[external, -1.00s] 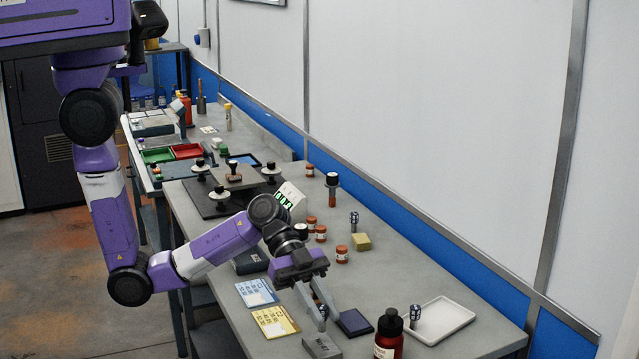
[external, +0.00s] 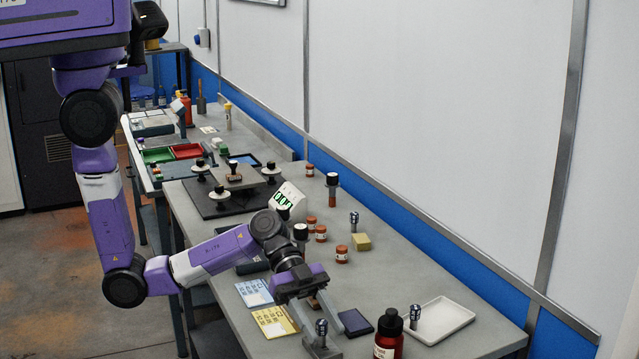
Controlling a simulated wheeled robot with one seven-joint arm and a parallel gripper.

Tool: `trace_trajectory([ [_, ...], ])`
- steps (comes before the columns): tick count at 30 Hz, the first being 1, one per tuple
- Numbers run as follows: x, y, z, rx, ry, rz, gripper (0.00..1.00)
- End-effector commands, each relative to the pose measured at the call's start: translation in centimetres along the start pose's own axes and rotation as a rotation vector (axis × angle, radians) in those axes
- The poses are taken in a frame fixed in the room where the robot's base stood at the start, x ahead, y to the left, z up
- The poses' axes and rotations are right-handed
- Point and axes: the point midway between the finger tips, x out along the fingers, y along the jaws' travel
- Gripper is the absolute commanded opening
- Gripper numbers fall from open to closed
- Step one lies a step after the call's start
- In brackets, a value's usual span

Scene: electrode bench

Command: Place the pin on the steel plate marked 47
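A pin (external: 321,327) with a dark, knobbed head stands upright at the front of the bench, on or directly over a small grey steel plate (external: 326,352). The plate is partly hidden by the pin and my gripper, and its marking is too small to read. My gripper (external: 322,325) points down here with its fingers spread, one on each side of the pin's head. The fingers look apart from the head. The pin's lower end and its exact contact with the plate cannot be made out.
Blue (external: 254,293) and yellow (external: 274,321) cards lie left. A small brown object (external: 314,303) shows behind the fingers.

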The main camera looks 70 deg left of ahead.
Motion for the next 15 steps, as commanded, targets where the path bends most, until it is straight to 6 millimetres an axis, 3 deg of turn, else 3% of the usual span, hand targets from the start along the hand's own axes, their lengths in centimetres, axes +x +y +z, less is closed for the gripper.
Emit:
trace_trajectory([
  [8, -1.0, -0.1, -0.2, 0.0, 0.001, -0.003, 0.42],
  [15, -5.8, -0.2, -0.2, 0.0, 0.002, -0.006, 0.42],
])
